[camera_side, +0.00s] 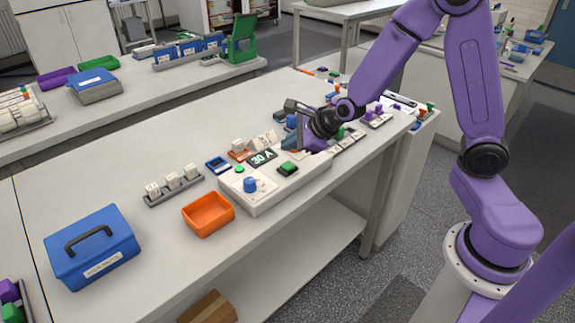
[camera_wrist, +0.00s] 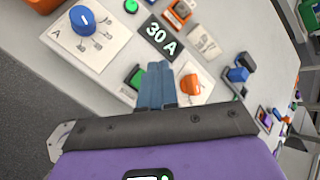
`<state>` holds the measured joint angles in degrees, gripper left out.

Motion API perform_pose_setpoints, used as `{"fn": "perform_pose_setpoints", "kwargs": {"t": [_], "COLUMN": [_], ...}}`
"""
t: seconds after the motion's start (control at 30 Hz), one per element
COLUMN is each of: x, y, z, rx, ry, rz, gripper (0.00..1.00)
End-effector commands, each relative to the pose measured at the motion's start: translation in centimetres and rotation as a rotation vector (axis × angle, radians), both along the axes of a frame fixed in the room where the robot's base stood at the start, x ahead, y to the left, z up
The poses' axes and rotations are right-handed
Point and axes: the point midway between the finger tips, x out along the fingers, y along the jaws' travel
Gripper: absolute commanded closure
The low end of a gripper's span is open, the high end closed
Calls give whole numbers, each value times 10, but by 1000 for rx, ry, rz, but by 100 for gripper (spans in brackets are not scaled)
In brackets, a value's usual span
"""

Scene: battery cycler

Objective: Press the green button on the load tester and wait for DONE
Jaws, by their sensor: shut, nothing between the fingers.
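The load tester (camera_side: 240,203) is a flat off-white unit near the front edge of the bench. Its dark display (camera_side: 263,157) reads "30 A", also legible in the wrist view (camera_wrist: 161,37). The square green button (camera_side: 288,168) sits on a dark base right of the blue knob (camera_side: 250,185). In the wrist view the green button (camera_wrist: 135,78) is partly hidden by my fingers. My gripper (camera_side: 290,144) is shut and empty, with its blue fingers over the right part of the tester. Its fingertips (camera_wrist: 158,64) appear beside the button; the exact height gap cannot be told.
A small round green light or button (camera_side: 239,168) is near the display. An orange knob (camera_wrist: 190,84) is right of my fingers. An orange tray (camera_side: 208,214), a blue box (camera_side: 92,247) and a rack of white blocks (camera_side: 173,185) stand left.

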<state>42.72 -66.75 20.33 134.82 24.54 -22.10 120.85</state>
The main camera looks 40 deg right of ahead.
Motion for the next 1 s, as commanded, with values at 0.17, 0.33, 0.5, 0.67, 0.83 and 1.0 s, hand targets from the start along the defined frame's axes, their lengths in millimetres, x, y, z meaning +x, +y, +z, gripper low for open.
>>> {"fn": "perform_pose_setpoints", "kwargs": {"t": [0.17,0.33,0.5,0.67,0.83,1.0], "x": [0,0,0,0,0,-8], "y": [0,0,0,0,0,9], "z": [15,19,19,19,19,20], "rx": [1,0,0,0,0,-35], "ry": [-2,0,0,0,0,10], "rz": [1,2,2,2,2,76], "gripper": [100,100,100,100,100,100]}}
